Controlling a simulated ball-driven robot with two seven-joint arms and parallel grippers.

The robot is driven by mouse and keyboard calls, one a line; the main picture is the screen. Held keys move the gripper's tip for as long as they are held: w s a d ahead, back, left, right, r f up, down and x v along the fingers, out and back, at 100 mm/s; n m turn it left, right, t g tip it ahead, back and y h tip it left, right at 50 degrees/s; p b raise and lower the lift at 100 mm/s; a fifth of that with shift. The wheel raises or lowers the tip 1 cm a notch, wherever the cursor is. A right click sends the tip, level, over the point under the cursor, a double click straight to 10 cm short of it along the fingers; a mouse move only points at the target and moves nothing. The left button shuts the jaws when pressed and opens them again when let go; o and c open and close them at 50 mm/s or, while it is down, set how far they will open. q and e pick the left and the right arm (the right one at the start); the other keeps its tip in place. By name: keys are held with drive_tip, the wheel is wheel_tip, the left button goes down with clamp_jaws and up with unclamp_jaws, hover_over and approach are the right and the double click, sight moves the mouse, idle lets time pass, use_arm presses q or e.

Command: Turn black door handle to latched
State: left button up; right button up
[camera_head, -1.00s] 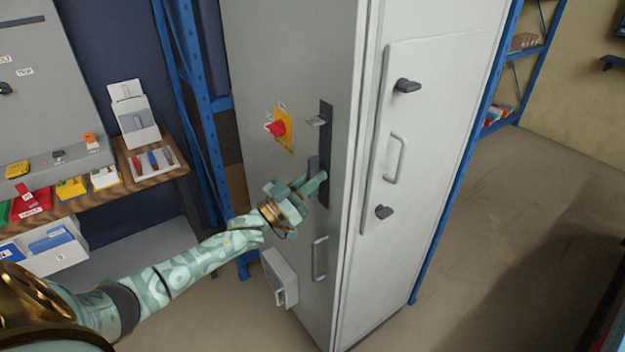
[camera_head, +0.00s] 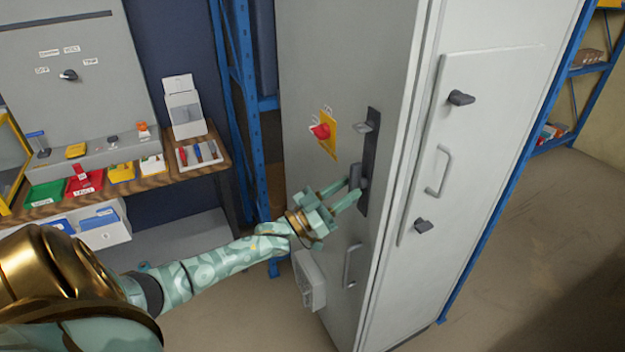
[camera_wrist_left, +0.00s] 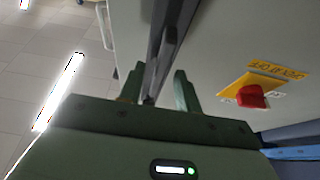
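The black door handle (camera_head: 353,178) sits on a long dark plate (camera_head: 371,150) on the grey side of the tall cabinet. My left gripper (camera_head: 352,190) is open at the handle, with its fingertips close around the handle's lower part. In the left wrist view, the two fingers (camera_wrist_left: 158,88) stand apart, and the dark handle (camera_wrist_left: 168,42) shows between and beyond them. I cannot tell whether the fingers touch it. My right gripper is in neither view.
A red knob on a yellow plate (camera_head: 329,133) is left of the handle. A metal pull (camera_head: 351,266) and a grey box (camera_head: 309,280) are below. A shelf with coloured bins (camera_head: 120,173) and a blue rack post (camera_head: 238,100) stand to the left. Open floor lies right.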

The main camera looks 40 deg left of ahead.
use_arm(q)
drive_tip(key=v, duration=1.3)
drive_tip(key=shift+s+f, duration=0.15)
drive_tip(key=shift+s, duration=0.1)
drive_tip(key=s+a+f+g+y, duration=0.1)
drive_tip(key=a+f+g+y, duration=0.2)
drive_tip(key=f, duration=0.5)
drive_tip(key=a+f+g+y, duration=0.2)
drive_tip(key=f+y, duration=0.1)
drive_tip(key=f, duration=0.5)
drive_tip(key=s+f+g+y, duration=0.2)
drive_tip(key=s+f+g, duration=0.1)
drive_tip(key=s+f, duration=0.55)
drive_tip(key=s+f+g+y, duration=0.2)
drive_tip(key=s+f+g, duration=0.25)
drive_tip(key=f, duration=0.65)
drive_tip(key=s+d+f+g, duration=0.3)
drive_tip(key=s+d+f, duration=0.15)
drive_tip(key=s, duration=0.45)
drive_tip(key=s+d+f+g, duration=0.3)
drive_tip(key=s+f, duration=0.3)
drive_tip(key=s, duration=0.3)
drive_tip(key=s+d+f+n+g+h, duration=0.1)
drive_tip(key=s+d, duration=0.7)
drive_tip(key=d, duration=0.3)
drive_tip(key=shift+f, duration=0.35)
